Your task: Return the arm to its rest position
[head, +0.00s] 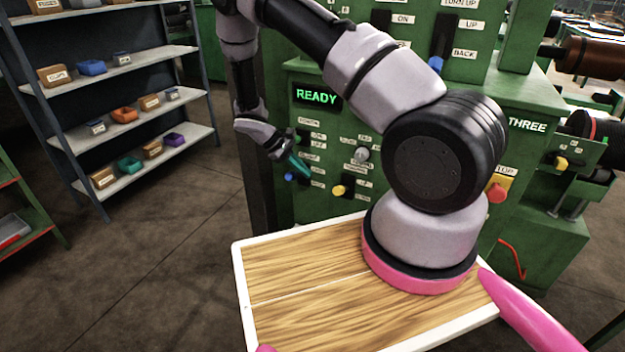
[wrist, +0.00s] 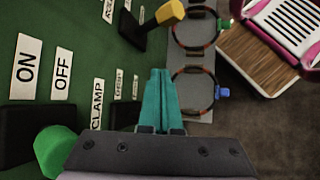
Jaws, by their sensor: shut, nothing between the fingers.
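My arm reaches from my own base across the head view to the green machine (head: 440,95). My gripper (head: 300,165), with teal fingers, is in front of the machine's control panel, close to its switches. In the wrist view the teal fingers (wrist: 163,72) are shut together with nothing between them. They point past the CLAMP label (wrist: 97,103) toward a grey strip with dark rings. Whether the fingers touch a switch cannot be told.
The panel's display (head: 318,97) reads READY in green. A yellow-handled lever (wrist: 168,14) and a green knob (wrist: 54,150) stick out near the gripper. A red stop button (head: 497,192) is on the right. A shelf with small bins (head: 124,115) stands at left; open floor lies between.

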